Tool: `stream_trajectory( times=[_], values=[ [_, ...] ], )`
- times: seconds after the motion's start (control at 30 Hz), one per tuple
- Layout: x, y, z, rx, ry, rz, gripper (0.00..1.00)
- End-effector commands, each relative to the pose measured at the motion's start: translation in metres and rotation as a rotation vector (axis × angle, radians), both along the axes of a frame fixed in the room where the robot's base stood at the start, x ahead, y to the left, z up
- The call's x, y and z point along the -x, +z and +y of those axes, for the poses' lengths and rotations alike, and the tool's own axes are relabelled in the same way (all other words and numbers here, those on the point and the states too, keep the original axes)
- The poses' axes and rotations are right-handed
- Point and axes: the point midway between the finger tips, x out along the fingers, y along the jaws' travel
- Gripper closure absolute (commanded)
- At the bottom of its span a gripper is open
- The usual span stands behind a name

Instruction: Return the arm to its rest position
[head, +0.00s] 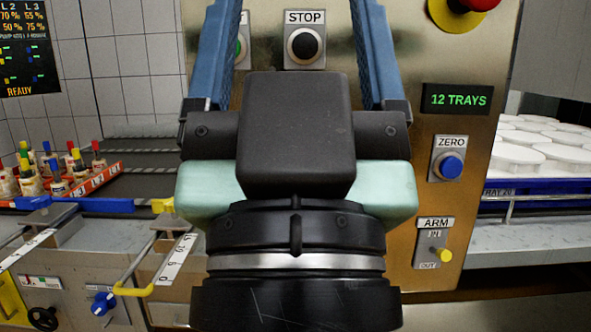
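My gripper (294,52) fills the middle of the head view, with its dark body and pale green band below. Its two blue fingers stand wide apart and run up past the top edge, so their tips are out of view. It is open, and nothing shows between the fingers except the STOP button (305,46) on the panel behind. The distance from the fingers to the panel is hard to tell. The rest of the arm is mostly hidden behind the gripper body or below the frame.
The brass panel (440,60) bears a red knob (476,4), a "12 TRAYS" display (458,99), a blue ZERO button (452,166) and a yellow ARM IN/OUT switch (441,254). Coloured-top bottles (58,172) stand left. White round moulds (548,152) lie right.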

Motion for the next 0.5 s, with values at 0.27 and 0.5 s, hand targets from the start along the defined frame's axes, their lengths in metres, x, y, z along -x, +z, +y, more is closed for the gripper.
stream_trajectory(
  times=[0.27, 0.5],
  values=[
    [-0.001, 0.102, 0.0, 0.001, 0.001, 0.003, 0.21],
    [-0.001, 0.174, 0.001, 0.0, 0.001, 0.005, 0.21]
  ],
)
